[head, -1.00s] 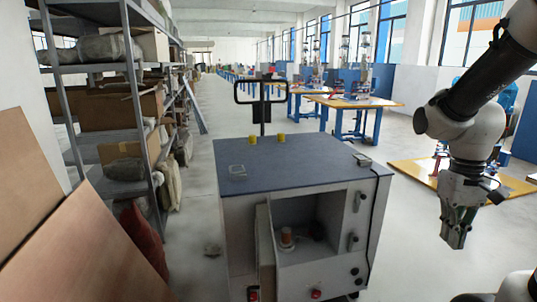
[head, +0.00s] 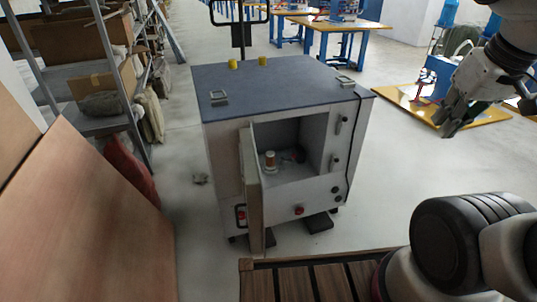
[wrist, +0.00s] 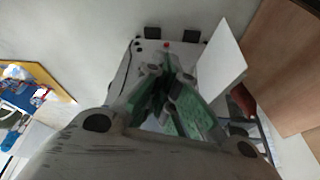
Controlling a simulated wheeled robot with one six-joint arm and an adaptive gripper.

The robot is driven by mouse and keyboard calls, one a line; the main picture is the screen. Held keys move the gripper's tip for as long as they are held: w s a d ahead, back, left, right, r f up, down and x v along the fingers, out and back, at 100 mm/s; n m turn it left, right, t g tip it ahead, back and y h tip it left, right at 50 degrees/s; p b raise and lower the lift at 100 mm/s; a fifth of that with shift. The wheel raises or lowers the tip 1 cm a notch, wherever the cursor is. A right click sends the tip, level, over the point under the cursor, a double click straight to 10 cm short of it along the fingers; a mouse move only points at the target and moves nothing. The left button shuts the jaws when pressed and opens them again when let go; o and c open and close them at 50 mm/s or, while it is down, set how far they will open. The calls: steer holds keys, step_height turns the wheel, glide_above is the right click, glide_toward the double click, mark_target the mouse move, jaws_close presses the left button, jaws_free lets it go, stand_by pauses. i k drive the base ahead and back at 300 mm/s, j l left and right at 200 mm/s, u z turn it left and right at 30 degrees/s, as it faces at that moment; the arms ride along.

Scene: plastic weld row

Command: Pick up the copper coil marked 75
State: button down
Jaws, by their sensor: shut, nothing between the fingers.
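A small copper-coloured coil (head: 270,161) stands upright inside the open compartment of a grey cabinet (head: 225,160) with a dark blue top. Any number on it is too small to read. A reddish-dark object (head: 295,155) lies deeper in the compartment, to the coil's right; I cannot tell what it is. My gripper (head: 446,131) hangs in the air to the right of the cabinet, well apart from the coil. It is shut and empty. Its green-padded fingers (wrist: 168,98) also show in the wrist view, where the coil cannot be made out.
The cabinet's door (head: 252,195) stands open at the compartment's left side. Two yellow cylinders (head: 233,64) and small metal frames (head: 219,97) sit on the cabinet top. Brown panels (head: 85,220) lean at the left by loaded shelves.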

mark_target(270, 166)
steer(key=i+l+u, duration=0.35)
steer(key=l, duration=0.4)
steer(key=l+u, duration=0.35)
steer(key=l, duration=0.4)
steer(key=l+u, duration=0.4)
steer(key=l, duration=0.45)
